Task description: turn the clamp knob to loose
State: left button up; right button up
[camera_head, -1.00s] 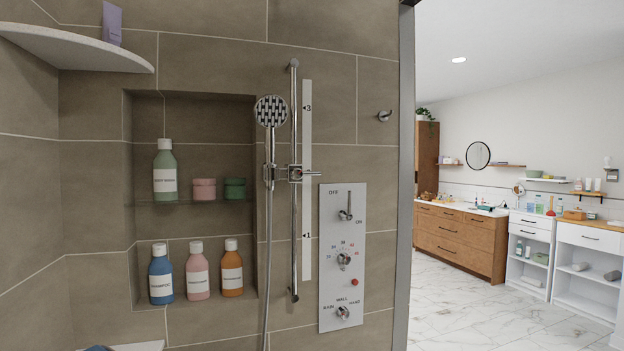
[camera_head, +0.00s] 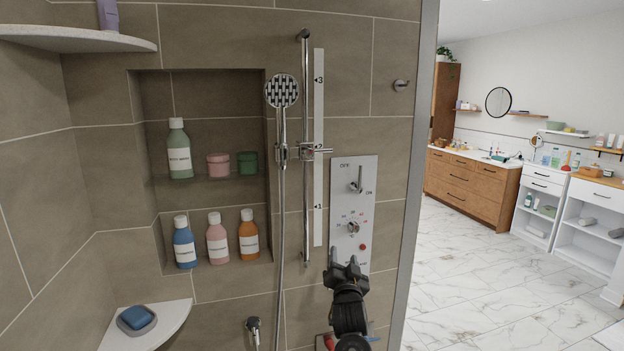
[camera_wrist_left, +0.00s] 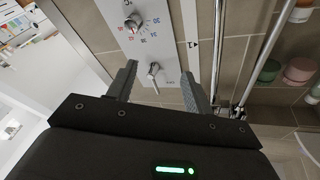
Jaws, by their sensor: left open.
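The clamp knob (camera_head: 308,151) is a chrome cross-shaped fitting with a short lever pointing right, on the vertical shower rail (camera_head: 306,215) beside mark 2 of the scale strip. The hand shower (camera_head: 281,92) hangs in the holder at its left. My left gripper (camera_head: 345,262) is open and empty, below and to the right of the clamp, in front of the lower control panel. In the left wrist view, my left gripper (camera_wrist_left: 160,72) has its fingers apart with the panel's lever between them in the picture; contact cannot be told. My right gripper is not in view.
The control panel (camera_head: 367,175) with lever, dial and red button stands right of the rail. The hose (camera_head: 279,240) hangs left of the rail. A niche with several bottles and jars, and a corner shelf (camera_head: 160,325) with blue soap, are at left. A wall hook (camera_head: 401,85) is upper right.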

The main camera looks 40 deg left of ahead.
pick_arm(q)
jog(key=s+a+r+n+g+y+p, duration=0.1)
jog(key=s+r+n+y, duration=0.1)
jog(key=r, duration=0.6)
jog(key=s+a+r+n+y+p, duration=0.1)
jog(key=r+n+y, duration=0.1)
jog(key=r, duration=0.6)
jog(key=n+g+y+p, duration=0.1)
jog(key=n, duration=0.1)
send_near(309, 155)
jog(key=p+x, duration=0.4)
jog(key=x, duration=0.4)
jog(key=shift+w, duration=0.1)
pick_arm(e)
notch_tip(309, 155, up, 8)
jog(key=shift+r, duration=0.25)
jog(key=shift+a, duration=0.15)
pick_arm(q)
jog(key=c, duration=1)
jog(key=shift+a+n, duration=0.1)
jog(key=shift+n, duration=0.2)
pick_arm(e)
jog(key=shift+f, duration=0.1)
